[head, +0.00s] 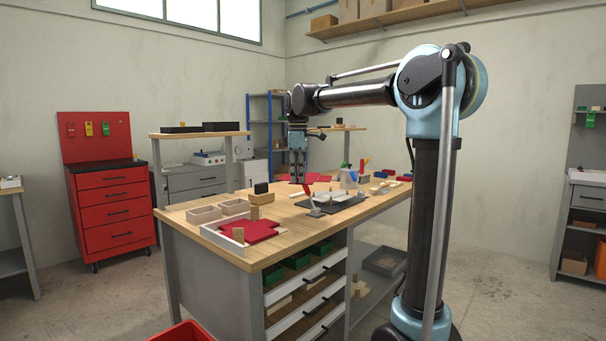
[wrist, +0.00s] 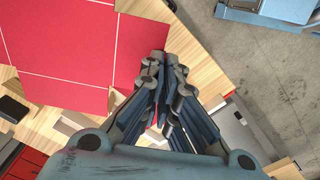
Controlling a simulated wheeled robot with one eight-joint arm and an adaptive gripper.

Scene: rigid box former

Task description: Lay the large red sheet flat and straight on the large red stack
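A large red sheet (wrist: 65,60) with pale fold lines fills the upper left of the wrist view, flat over the wooden table. My gripper (wrist: 164,60) has its fingertips close together at the sheet's right-hand flap. A thin red strip shows between the fingers. In the head view my gripper (head: 297,180) points down at the far end of the table, beside flat red material (head: 318,178). I cannot tell there which part is the single sheet and which is a stack. Another red piece (head: 252,230) lies in a pale tray at the near left corner.
The wooden table (head: 345,215) also holds small open boxes (head: 203,214), a black-topped wooden block (head: 261,194) and a dark grey plate with pins (head: 330,203). Several small tools and coloured parts lie at its right side. A red drawer cabinet (head: 112,205) stands behind left.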

